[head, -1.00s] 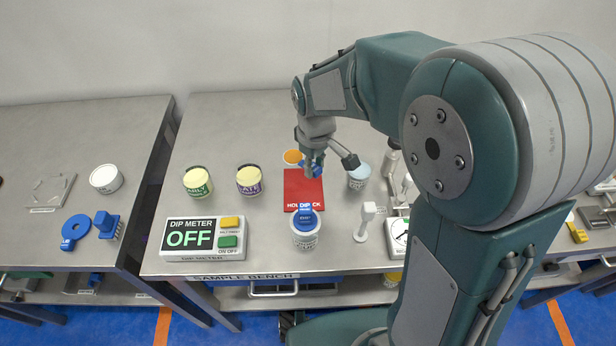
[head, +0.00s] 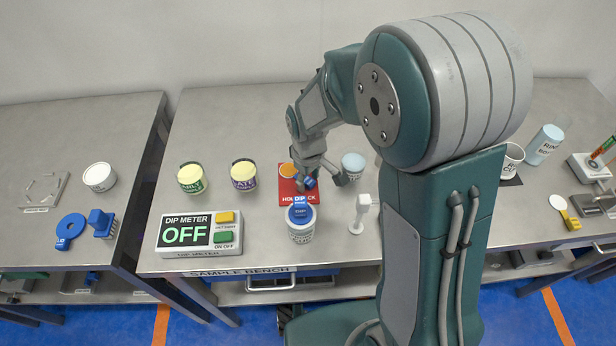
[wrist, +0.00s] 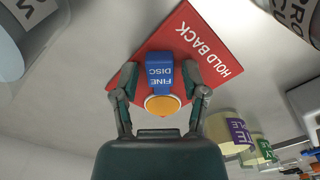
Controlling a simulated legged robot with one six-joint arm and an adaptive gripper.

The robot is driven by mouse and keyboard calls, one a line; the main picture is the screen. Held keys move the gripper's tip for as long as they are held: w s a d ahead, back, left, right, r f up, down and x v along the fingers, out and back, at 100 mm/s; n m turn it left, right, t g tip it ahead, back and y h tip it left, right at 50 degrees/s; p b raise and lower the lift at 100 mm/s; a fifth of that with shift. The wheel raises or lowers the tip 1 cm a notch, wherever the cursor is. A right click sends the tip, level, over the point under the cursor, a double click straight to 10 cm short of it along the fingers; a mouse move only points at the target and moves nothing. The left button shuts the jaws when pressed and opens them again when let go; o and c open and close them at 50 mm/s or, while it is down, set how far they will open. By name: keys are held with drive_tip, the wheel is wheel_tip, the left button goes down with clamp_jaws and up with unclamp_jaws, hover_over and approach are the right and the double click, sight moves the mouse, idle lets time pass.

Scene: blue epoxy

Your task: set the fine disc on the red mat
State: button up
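The fine disc has an orange round face (head: 289,170) and a blue block handle marked FINE DISC (wrist: 160,76). The red mat (head: 287,198), marked HOLD BACK, lies under the disc and also shows in the wrist view (wrist: 212,55). The disc is over the mat and low; whether it touches the mat cannot be told. My gripper hides part of the mat in the head view.
A pale blue-topped cup (head: 353,166) and a white stand (head: 360,215) are at right. The EARLY cup (head: 191,180), LATE cup (head: 243,176) and dip meter (head: 200,235) are at left.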

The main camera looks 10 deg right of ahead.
sight(308, 181)
idle(0.3)
wheel_tip(308, 181, up, 11)
drive_tip(key=s+d+r+m+t, duration=0.2)
drive_tip(key=s+d+r+m, duration=0.2)
drive_tip(key=s, duration=0.4)
drive_tip(key=s+d+r+m+t, duration=0.3)
drive_tip(key=s+d+r, duration=0.3)
drive_tip(key=s, duration=0.2)
drive_tip(key=shift+s+r+m+t, duration=0.3)
drive_tip(key=shift+m, duration=0.5)
drive_tip(key=shift+d, duration=0.1)
idle(0.4)
